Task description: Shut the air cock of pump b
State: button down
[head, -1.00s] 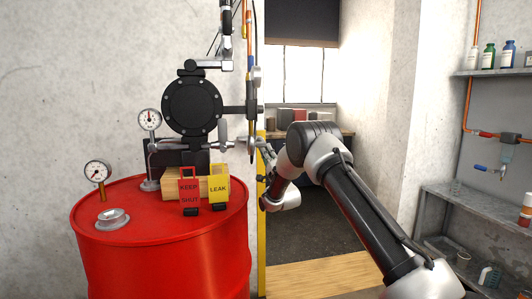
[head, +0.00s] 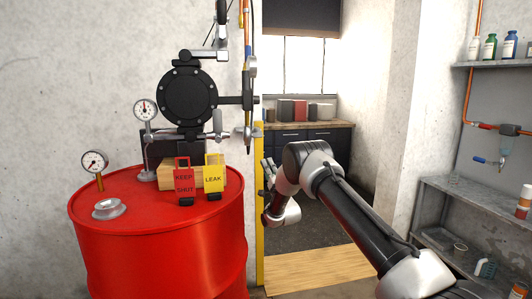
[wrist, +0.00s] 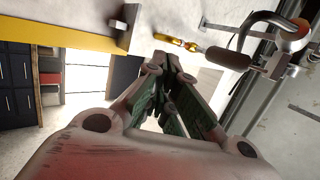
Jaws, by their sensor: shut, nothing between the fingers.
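A black pump (head: 187,97) with a round bolted face is on the wall side above a red drum (head: 160,235). I cannot tell from any label whether it is pump b. A thin upright air line (head: 248,18) with orange and blue parts runs at its right; I cannot make out a cock lever there for certain. My gripper (head: 267,168) is right of the pump and drum, apart from both. In the wrist view my gripper's fingers (wrist: 170,68) are together and empty. Beyond them are a brass-yellow fitting (wrist: 176,41) and a dark grey cylinder (wrist: 228,58).
A red KEEP SHUT tag (head: 185,181) and a yellow LEAK tag (head: 214,177) stand on the drum. Gauges (head: 95,162) rise from it. A yellow post (head: 259,200) edges the wall. A blue-handled valve (head: 485,160) is on the right wall. Open floor lies beyond the doorway.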

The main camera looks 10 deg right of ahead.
aim_at(258, 133)
jog(key=s+a+f+m+t+h, duration=0.1)
jog(key=s+m, duration=0.7)
jog(key=m, duration=0.9)
jog(key=s+r+x, duration=0.2)
jog(key=x, duration=1)
jog(key=shift+w+a, duration=0.2)
jog(key=shift+r, duration=0.15)
